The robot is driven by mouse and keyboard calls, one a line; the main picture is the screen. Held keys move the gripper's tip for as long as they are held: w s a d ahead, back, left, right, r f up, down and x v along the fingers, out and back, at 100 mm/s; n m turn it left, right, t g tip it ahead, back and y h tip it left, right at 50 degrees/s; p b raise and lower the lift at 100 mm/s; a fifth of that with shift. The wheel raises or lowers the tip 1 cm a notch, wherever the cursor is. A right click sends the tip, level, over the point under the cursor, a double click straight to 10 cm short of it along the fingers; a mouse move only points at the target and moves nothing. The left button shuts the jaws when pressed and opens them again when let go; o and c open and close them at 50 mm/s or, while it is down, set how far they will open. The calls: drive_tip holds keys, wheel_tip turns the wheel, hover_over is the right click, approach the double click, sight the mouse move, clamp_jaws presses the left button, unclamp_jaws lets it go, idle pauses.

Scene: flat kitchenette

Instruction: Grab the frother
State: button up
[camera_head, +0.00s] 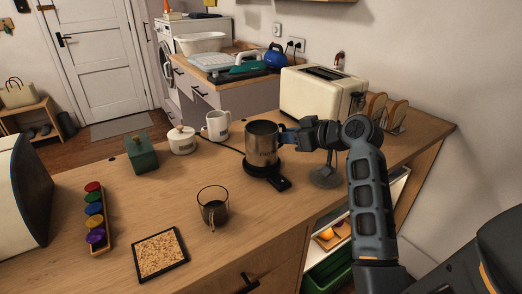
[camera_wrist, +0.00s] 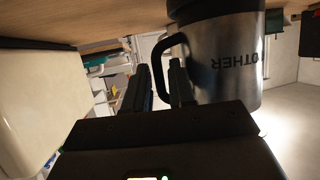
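The frother is a steel jug (camera_head: 262,147) standing upright on a black round base (camera_head: 264,167) on the wooden counter. In the wrist view its steel body (camera_wrist: 228,60) carries the lettering "OTHER", upside down, and its black handle (camera_wrist: 158,58) points toward the left. My gripper (camera_head: 287,138) reaches in from the right at the jug's handle side. In the wrist view my gripper's two dark fingers (camera_wrist: 163,82) stand apart, with the handle at the gap between them. I see no clear grip on the handle; the fingers' lower parts and the handle overlap.
A cream toaster (camera_head: 316,93) stands behind my arm. A glass cup (camera_head: 213,206), a cork mat (camera_head: 160,255), a white mug (camera_head: 217,125), a lidded white pot (camera_head: 181,140) and a green box (camera_head: 141,153) share the counter.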

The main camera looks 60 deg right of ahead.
drive_tip(key=shift+x, duration=1.8)
drive_tip(key=shift+d, duration=0.1)
drive_tip(key=shift+c, duration=0.5)
clamp_jaws()
drive_tip(key=shift+r, duration=0.1)
